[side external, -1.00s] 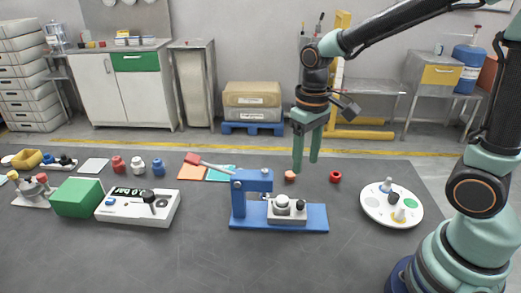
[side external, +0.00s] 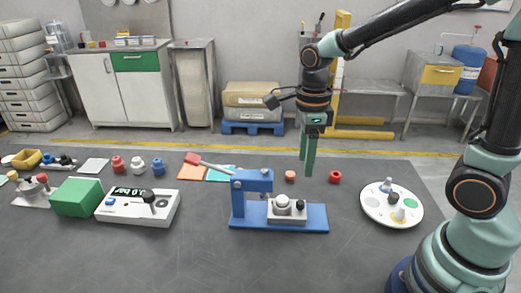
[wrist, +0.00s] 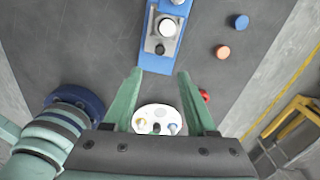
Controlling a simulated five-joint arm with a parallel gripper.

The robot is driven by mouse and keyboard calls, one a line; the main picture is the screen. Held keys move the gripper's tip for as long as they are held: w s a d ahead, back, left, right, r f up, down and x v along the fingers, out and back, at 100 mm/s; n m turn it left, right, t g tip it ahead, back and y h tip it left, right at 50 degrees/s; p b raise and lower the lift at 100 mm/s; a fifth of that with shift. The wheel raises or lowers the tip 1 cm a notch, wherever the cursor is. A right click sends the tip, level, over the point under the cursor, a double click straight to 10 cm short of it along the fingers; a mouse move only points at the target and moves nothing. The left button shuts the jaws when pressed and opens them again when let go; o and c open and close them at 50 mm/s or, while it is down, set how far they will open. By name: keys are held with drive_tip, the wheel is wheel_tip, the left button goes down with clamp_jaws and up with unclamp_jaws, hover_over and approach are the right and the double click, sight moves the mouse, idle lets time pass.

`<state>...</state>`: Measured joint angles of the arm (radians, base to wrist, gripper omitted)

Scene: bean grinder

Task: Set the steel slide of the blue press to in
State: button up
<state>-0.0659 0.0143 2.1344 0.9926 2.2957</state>
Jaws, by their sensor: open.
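The blue press (side external: 253,182) stands upright on a long blue base (side external: 315,226) in the middle of the mat, with a red-gripped lever (side external: 193,158) reaching up and left. The slide (wrist: 153,40) also shows at the top of the wrist view, with the black knob toward my fingers. My gripper (side external: 307,173) is open, empty and pointing down, above and apart from the press. Its fingers (wrist: 160,72) show in the wrist view.
A white round tray (side external: 372,212) with small pieces stands right of the press. A white console (side external: 125,212) and green block (side external: 78,198) stand left. The mat in front is clear.

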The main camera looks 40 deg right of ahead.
sight(301, 202)
wheel_tip(301, 202, down, 12)
drive_tip(key=m, duration=0.3)
drive_tip(key=shift+m, duration=0.3)
idle(0.4)
clamp_jaws()
idle(1.2)
